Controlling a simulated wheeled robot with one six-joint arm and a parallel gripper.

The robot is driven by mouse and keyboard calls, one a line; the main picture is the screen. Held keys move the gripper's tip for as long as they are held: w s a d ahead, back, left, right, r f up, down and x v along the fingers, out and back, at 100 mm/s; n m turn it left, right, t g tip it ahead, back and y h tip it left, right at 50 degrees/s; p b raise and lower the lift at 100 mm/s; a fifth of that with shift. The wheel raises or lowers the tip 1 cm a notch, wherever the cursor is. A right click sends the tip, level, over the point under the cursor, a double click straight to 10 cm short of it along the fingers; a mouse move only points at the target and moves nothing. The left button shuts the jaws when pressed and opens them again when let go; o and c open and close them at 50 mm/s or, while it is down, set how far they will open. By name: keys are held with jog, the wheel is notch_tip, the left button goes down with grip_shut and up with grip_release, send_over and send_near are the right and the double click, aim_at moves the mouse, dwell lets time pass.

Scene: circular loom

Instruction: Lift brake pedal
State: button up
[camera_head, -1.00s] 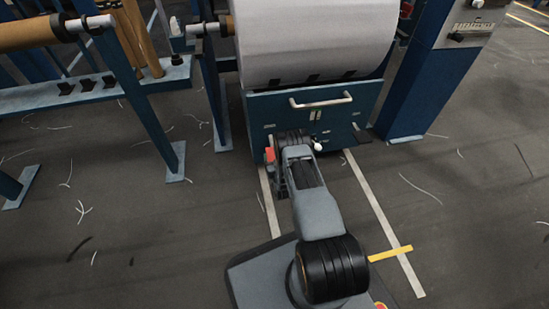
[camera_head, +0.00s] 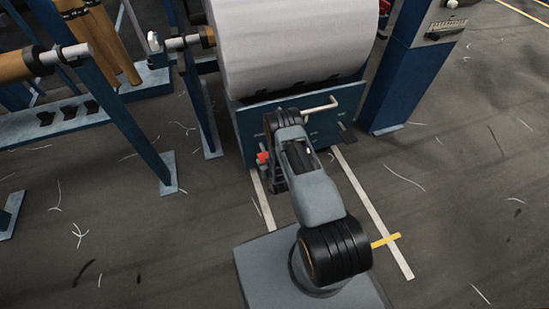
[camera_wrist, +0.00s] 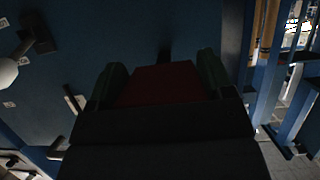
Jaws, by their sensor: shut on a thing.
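The brake pedal (camera_wrist: 163,84) is a dark red pad in the wrist view. It lies between the two dark green fingers of my gripper (camera_wrist: 161,74), which is shut on it. In the head view, a small part of the red pedal (camera_head: 263,157) shows at the left of my arm, low in front of the blue panel (camera_head: 252,130). My arm hides most of the gripper there. The wrist view is dark, so the pedal's lever and pivot cannot be made out.
A white bar handle (camera_head: 322,108) sticks out from the panel, close to my arm. A large white roll (camera_head: 290,45) is above. A blue post (camera_head: 395,85) stands to the right and a blue frame (camera_head: 135,130) to the left.

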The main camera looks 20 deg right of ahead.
jog(key=shift+r, duration=0.1)
jog(key=o, duration=1.3)
jog(key=p+v, duration=0.4)
jog(key=v, duration=1)
jog(key=shift+w, duration=0.1)
